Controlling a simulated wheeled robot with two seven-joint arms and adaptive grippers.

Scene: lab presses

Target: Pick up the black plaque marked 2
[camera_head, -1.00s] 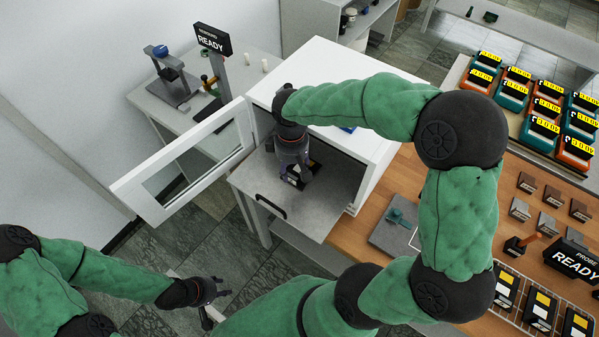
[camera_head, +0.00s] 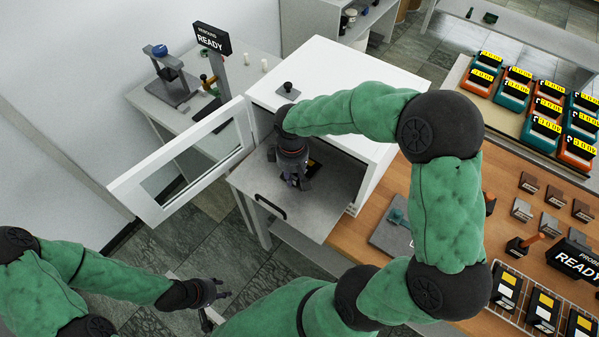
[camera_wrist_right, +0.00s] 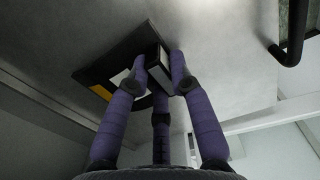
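A black plaque (camera_head: 315,166) with a yellow and white face lies on the grey floor of the open white cabinet. My right gripper (camera_head: 293,181) reaches down at the plaque and hides much of it; any number is unreadable. In the right wrist view the plaque (camera_wrist_right: 96,72) lies beyond the purple fingers. Two fingertips of my right gripper (camera_wrist_right: 160,62) stand on either side of a dark raised block on it. I cannot tell whether they grip it. My left gripper (camera_head: 217,291) is low at the left, away from the cabinet, its fingers apart and empty.
The cabinet's windowed door (camera_head: 185,163) stands open to the left. A black handle (camera_head: 270,206) is at the cabinet's front. More black plaques (camera_head: 543,309) sit in a wire rack at the lower right. A READY sign (camera_head: 212,39) stands behind the door.

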